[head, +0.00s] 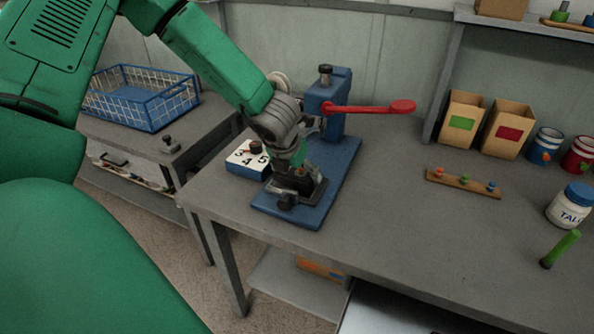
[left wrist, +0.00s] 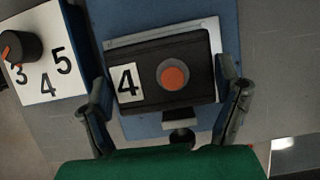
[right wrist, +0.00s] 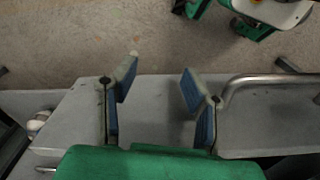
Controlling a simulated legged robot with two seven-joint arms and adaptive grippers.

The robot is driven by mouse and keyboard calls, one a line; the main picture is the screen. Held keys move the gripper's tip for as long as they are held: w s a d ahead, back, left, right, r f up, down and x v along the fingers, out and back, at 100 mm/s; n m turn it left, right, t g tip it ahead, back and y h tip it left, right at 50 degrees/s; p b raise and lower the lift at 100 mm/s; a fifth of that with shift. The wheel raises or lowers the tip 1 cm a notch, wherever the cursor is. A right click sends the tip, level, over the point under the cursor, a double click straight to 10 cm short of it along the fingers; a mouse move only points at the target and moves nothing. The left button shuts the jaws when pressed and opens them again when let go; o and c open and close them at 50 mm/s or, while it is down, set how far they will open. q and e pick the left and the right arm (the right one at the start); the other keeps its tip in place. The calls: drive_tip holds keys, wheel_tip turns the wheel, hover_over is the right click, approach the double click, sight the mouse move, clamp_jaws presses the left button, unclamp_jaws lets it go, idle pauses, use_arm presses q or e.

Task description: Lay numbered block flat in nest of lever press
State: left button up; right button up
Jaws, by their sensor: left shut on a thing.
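The numbered block (left wrist: 195,58) is dark, with a white "4" label and an orange-red round spot on top. My left gripper (head: 296,181) is shut on it, with one finger on either side in the left wrist view (left wrist: 165,97). The block is over the pale nest plate (left wrist: 150,37) on the blue base of the lever press (head: 335,165). I cannot tell whether it rests in the nest or hangs just above. The press's red lever (head: 370,107) points right. My right gripper (right wrist: 160,85) is open and empty, seen only in its wrist view.
A white-topped dial box (head: 247,158) with numbers stands just left of the press base. A blue wire basket (head: 145,100) is on the side table. A peg strip (head: 462,183), cardboard bins, tins, a jar (head: 570,206) and a green-handled tool (head: 562,247) are at right. The bench middle is clear.

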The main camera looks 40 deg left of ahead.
use_arm(q)
drive_tip(key=shift+a+f, duration=0.15)
drive_tip(key=shift+a, duration=0.2)
drive_tip(key=shift+d, duration=0.5)
drive_tip(key=shift+a, duration=0.15)
drive_tip(key=shift+a, duration=0.3)
drive_tip(key=shift+d, duration=0.15)
drive_tip(key=shift+f+b, duration=0.45)
drive_tip(key=shift+f, duration=0.2)
idle(0.4)
drive_tip(key=o, duration=1.1)
